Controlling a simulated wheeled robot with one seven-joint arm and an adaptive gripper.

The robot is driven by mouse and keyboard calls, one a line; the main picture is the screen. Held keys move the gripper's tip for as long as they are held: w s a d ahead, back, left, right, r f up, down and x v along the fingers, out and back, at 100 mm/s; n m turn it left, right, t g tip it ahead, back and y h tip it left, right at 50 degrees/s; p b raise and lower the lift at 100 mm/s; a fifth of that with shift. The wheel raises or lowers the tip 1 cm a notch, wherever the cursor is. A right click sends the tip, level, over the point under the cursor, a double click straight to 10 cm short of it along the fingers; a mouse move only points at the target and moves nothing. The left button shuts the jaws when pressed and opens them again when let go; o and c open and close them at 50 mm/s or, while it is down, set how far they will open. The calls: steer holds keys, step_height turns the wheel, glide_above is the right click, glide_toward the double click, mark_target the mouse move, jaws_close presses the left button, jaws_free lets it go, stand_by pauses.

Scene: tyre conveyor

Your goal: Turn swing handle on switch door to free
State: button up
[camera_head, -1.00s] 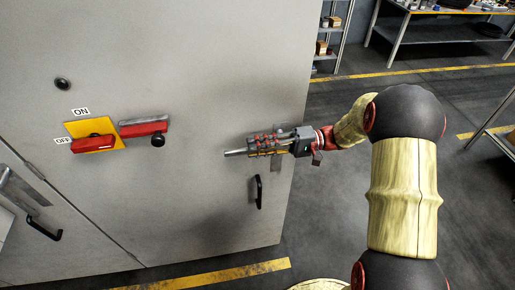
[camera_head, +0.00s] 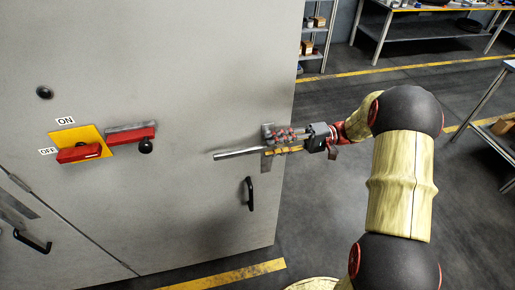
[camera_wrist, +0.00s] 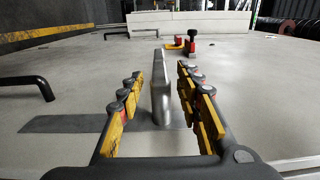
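The grey metal swing handle (camera_head: 236,154) lies about level across the right part of the grey switch door (camera_head: 190,60). Its left end sticks out past my gripper. My gripper (camera_head: 268,140) is at the door's right edge, over the handle's right part. In the wrist view the handle (camera_wrist: 160,92) stands between the two yellow-padded fingers of my gripper (camera_wrist: 160,78). The fingers are apart, with a visible gap on both sides of the handle. The handle's mount is partly hidden by my gripper in the head view.
A black pull handle (camera_head: 250,193) sits on the door below my gripper. A red switch (camera_head: 78,153) on a yellow plate, marked ON and OFF, and a red bar with a black knob (camera_head: 145,146) are farther left. Open floor lies right of the cabinet.

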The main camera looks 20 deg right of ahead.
steer(key=d, duration=0.3)
steer(key=shift+d, duration=0.25)
stand_by(0.4)
